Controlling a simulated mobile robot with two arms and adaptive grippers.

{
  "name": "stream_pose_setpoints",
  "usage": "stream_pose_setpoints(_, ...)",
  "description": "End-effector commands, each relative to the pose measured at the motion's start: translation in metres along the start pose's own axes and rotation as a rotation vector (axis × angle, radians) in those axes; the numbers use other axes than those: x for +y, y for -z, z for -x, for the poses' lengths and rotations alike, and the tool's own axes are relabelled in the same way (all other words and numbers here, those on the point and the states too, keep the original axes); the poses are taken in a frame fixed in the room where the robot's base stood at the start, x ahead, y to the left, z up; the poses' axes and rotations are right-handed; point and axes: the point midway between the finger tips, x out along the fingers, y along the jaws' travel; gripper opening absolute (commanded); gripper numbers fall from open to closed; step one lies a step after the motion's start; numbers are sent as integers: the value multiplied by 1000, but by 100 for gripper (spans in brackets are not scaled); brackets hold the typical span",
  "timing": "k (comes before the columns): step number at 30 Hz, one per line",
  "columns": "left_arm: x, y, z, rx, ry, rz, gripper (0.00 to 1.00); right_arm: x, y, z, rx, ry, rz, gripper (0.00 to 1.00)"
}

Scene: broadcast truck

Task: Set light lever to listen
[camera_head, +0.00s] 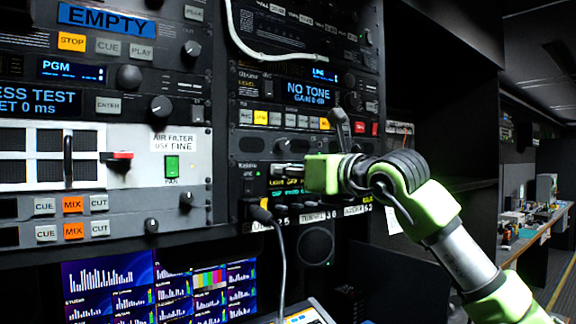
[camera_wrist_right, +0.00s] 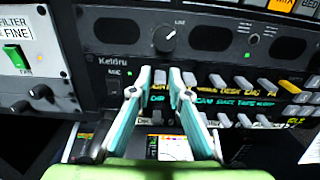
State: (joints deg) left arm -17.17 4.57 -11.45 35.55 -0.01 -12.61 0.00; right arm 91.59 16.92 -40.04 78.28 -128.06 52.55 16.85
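The lever panel (camera_wrist_right: 118,63) shows close up in the right wrist view, with a row of pale levers (camera_wrist_right: 217,82) and yellow and green lit labels around them. In the head view the same lever row (camera_head: 277,170) shows just left of my right gripper, with small lit labels below it. My right gripper (camera_wrist_right: 160,72) points at the left part of this row. Its two teal fingertips stand a narrow gap apart. The gripper hides part of the row, and the light lever's setting is not readable. My left gripper is not in view.
A black cable (camera_head: 280,250) with a plug hangs from the panel's lower left. A knob (camera_wrist_right: 169,38) sits above the levers. Monitors (camera_head: 160,290) stand below left. A bench with equipment (camera_head: 540,215) is far right.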

Motion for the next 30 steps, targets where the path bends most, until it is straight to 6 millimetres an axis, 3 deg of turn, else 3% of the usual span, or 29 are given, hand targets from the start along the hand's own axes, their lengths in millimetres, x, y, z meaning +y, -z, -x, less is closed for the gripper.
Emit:
stream_pose_setpoints(6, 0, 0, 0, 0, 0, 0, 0, 0, 1, 0, 0, 0, 0, 17)
stream_pose_setpoints(8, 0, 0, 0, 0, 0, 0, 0, 0, 0, 0, 0, 0, 0, 2)
stream_pose_setpoints(9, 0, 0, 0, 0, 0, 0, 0, 0, 0, 0, 0, 0, 0, 0)
stream_pose_setpoints(16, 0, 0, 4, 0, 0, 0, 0, 0, -3, 0, 13, 1, 0, 0)
stream_pose_setpoints(30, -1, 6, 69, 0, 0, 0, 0, -1, -22, -2, 298, 2, 0, 0)
